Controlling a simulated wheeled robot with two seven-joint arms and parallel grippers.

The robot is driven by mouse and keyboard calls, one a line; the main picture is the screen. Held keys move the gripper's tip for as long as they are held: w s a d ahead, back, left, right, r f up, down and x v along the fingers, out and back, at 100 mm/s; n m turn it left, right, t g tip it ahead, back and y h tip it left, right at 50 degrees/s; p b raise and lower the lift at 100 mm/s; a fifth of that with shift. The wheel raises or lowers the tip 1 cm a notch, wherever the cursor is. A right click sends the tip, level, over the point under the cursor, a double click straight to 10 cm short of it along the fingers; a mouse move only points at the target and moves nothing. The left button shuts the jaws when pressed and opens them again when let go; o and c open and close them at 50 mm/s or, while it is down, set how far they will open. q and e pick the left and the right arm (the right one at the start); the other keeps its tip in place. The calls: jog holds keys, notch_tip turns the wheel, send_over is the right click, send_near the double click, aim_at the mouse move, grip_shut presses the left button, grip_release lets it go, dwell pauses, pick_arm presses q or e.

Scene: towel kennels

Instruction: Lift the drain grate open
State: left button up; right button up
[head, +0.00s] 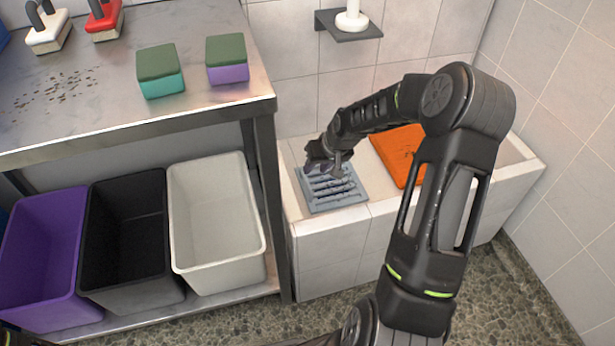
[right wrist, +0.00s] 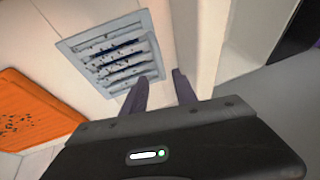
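The drain grate (head: 332,188) is a grey slatted square lying flat and closed on the white tiled ledge. Dark specks dot its slats in the right wrist view (right wrist: 115,55). My right gripper (head: 328,160) is over the grate's back edge in the head view. In the right wrist view its two fingers (right wrist: 161,88) stand apart with nothing between them, and one fingertip is close to the grate's frame corner. I cannot tell whether it touches.
An orange mat (head: 399,153) with dark specks lies on the ledge beside the grate, partly behind my right arm. A steel table (head: 130,105) with sponges and brushes stands at left, with purple, black and white bins (head: 212,215) below. A wall shelf (head: 350,33) is above the ledge.

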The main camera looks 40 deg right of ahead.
aim_at(306, 179)
jog(key=b+x, duration=0.2)
jog(key=x, duration=0.5)
jog(key=shift+w+f, duration=0.15)
jog(key=shift+f, duration=0.25)
grip_shut()
dwell(1.2)
